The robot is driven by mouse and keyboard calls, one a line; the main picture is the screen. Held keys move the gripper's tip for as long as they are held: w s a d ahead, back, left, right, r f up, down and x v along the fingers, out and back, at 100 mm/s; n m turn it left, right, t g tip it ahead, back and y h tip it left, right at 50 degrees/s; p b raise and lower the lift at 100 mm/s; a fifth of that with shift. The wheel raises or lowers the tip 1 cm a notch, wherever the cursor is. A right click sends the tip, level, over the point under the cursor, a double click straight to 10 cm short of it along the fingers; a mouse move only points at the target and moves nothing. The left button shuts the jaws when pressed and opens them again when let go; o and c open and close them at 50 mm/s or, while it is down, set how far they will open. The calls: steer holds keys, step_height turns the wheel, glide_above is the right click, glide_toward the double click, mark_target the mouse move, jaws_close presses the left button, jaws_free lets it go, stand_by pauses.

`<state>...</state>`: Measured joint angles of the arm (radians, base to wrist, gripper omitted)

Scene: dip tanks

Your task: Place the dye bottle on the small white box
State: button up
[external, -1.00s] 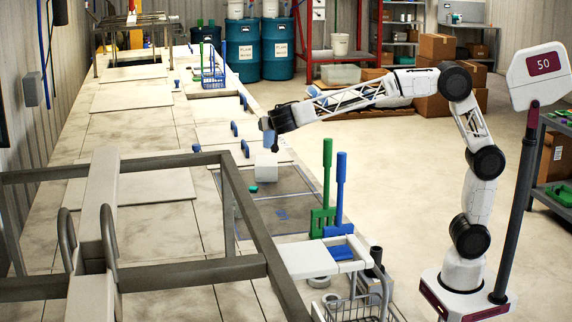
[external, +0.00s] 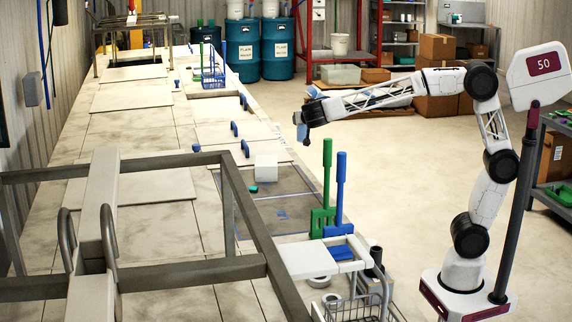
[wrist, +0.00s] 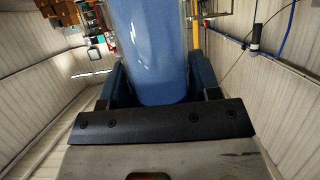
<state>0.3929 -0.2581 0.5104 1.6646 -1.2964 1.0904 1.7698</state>
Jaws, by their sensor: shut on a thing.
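The dye bottle (wrist: 153,50) is a blue, clear-walled cylinder that fills the top middle of the wrist view. My gripper (wrist: 158,84) is shut on it, with one blue-grey finger on each side. In the external view my gripper (external: 301,128) is in the air to the right of and above the small white box, and the bottle shows only as a small bluish patch there.
A green paddle (external: 326,185) and a blue paddle (external: 340,190) stand upright at the bench's right edge. A small green item (external: 253,189) lies in front of the box. A grey metal frame (external: 250,225) crosses the foreground. Open floor lies right of the bench.

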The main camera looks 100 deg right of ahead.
mark_target(302, 131)
step_height(302, 131, down, 5)
stand_by(0.3)
steer(key=w+d+f, duration=0.1)
steer(key=w+d, duration=0.8)
steer(key=w, duration=0.4)
steer(key=shift+w+f, duration=0.15)
steer(key=shift+f, duration=0.05)
stand_by(0.5)
steer(key=shift+f, duration=1.8)
steer(key=shift+f, duration=0.1)
steer(key=o, duration=1.1)
steer(key=shift+c, duration=0.2)
